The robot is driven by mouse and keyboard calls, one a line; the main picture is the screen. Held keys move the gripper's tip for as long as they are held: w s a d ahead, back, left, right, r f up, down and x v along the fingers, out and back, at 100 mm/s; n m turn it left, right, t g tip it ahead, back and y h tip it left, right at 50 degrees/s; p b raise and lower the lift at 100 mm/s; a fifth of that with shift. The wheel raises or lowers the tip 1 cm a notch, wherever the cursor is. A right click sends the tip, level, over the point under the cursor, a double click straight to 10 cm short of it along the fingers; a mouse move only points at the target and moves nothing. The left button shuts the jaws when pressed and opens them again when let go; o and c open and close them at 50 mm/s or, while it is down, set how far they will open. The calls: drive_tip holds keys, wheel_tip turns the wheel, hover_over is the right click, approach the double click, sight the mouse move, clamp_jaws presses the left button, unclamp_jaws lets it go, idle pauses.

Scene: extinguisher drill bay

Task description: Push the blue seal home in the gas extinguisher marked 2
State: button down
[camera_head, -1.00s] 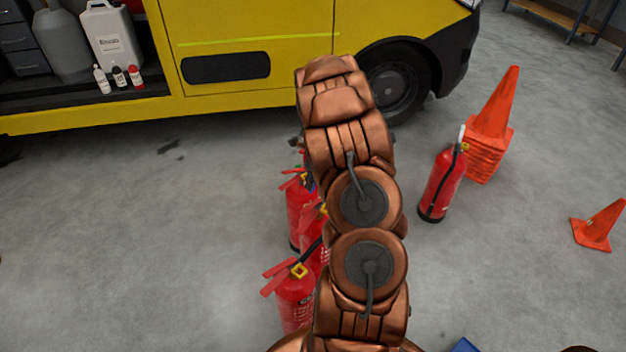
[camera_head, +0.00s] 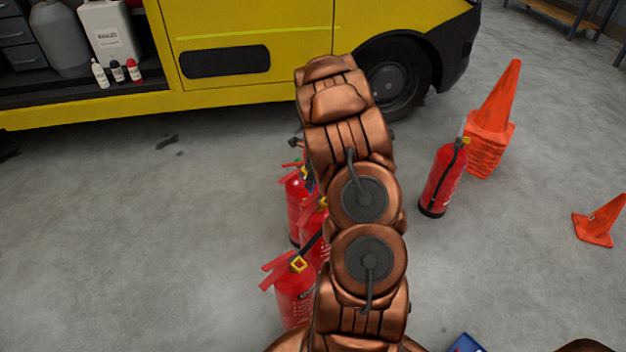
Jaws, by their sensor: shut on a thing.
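Red extinguishers stand in a group on the floor, left of my arm and partly behind it. The nearest extinguisher (camera_head: 294,302) has a yellow piece at its neck and red levers. A middle extinguisher (camera_head: 312,240) is mostly covered by my arm. A farther extinguisher (camera_head: 295,212) has a small bluish spot (camera_head: 308,175) near its top, possibly a seal; it is too small to be sure. No number mark is readable, so I cannot tell which is marked 2. My gripper is hidden beyond my copper-coloured arm, and anything it holds is hidden too.
A lone red extinguisher (camera_head: 441,182) stands to the right, beside stacked orange cones (camera_head: 490,130). A small cone (camera_head: 598,222) is at far right. A yellow van (camera_head: 250,30) closes off the back. A blue object (camera_head: 466,343) shows at the bottom edge.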

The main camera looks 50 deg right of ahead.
drive_tip(key=shift+f+b, duration=0.45)
drive_tip(key=shift+f, duration=1)
drive_tip(key=shift+w+p, duration=0.2)
drive_tip(key=shift+p, duration=0.55)
drive_tip(key=shift+p, duration=1.45)
idle(2.0)
idle(0.6)
drive_tip(key=c, duration=1)
unclamp_jaws()
drive_tip(key=shift+o, duration=0.2)
wheel_tip(320, 180, up, 12)
drive_tip(key=s, duration=0.2)
drive_tip(key=shift+s+d+f, duration=0.15)
drive_tip(key=shift+s+d, duration=0.05)
drive_tip(key=shift+d, duration=0.05)
